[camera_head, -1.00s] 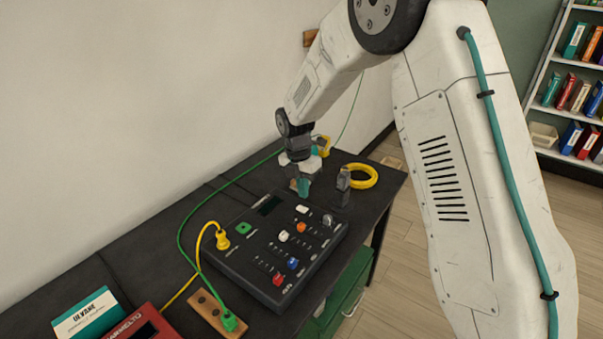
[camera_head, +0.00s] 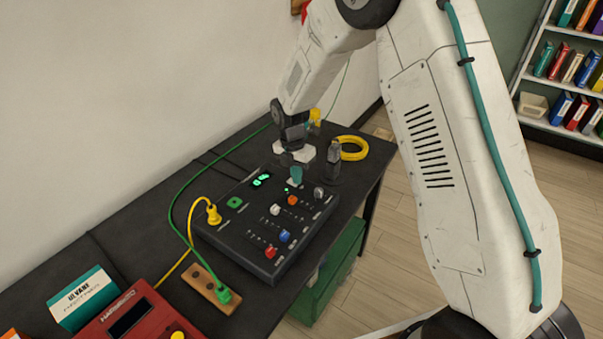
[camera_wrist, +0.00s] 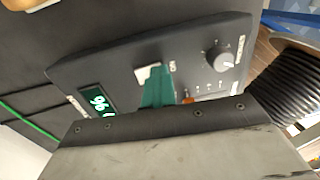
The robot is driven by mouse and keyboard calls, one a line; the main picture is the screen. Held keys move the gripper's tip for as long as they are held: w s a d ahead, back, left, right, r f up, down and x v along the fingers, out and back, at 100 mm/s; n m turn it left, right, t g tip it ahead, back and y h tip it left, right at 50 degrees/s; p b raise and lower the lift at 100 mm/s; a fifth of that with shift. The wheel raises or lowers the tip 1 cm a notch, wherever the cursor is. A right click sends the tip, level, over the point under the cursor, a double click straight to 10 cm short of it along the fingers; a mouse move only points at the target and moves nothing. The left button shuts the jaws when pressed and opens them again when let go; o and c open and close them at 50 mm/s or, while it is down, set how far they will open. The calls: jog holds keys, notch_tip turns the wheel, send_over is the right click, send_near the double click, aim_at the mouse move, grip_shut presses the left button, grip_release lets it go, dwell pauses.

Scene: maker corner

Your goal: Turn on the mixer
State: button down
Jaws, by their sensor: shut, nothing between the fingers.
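The mixer (camera_head: 236,243) is a dark box with coloured slider caps and knobs, lying on the black bench. Its small display (camera_head: 262,180) glows green, and the wrist view shows lit digits on this display (camera_wrist: 97,102). A small green light (camera_head: 286,190) is lit near the white button (camera_wrist: 147,73), which is at the mixer's far edge. My gripper (camera_head: 296,176) is shut and empty, its teal fingertips (camera_wrist: 157,92) pointing down at that button and partly covering it. I cannot tell whether they touch it.
A yellow plug (camera_head: 213,214) and a green cable run beside the mixer. A wooden power strip (camera_head: 205,285) and a red device (camera_head: 120,313) lie at the near left. A dark upright object (camera_head: 333,160) and a yellow cable coil (camera_head: 353,148) stand right of my gripper.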

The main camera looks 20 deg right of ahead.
jog(key=shift+a, duration=0.3)
jog(key=shift+w+a+r, duration=0.15)
jog(key=shift+w+a, duration=0.25)
jog(key=shift+w, duration=0.2)
jog(key=shift+r, duration=0.1)
notch_tip(320, 180, up, 14)
jog(key=s+d, duration=0.1)
jog(key=shift+s, duration=0.15)
dwell(0.3)
jog(key=s+d+r+m, duration=0.3)
jog(key=s+m, duration=0.5)
jog(key=s, duration=0.4)
jog(key=s+d+r+m+t, duration=0.1)
jog(key=s+d+r+m, duration=0.2)
jog(key=s+m, duration=0.6)
jog(key=s+d+r+m+t, duration=0.1)
jog(key=s+d+r+m, duration=0.2)
jog(key=s, duration=1.4)
notch_tip(320, 180, up, 4)
jog(key=m, duration=0.6)
jog(key=shift+d+f+y, duration=0.2)
jog(key=shift+y, duration=0.1)
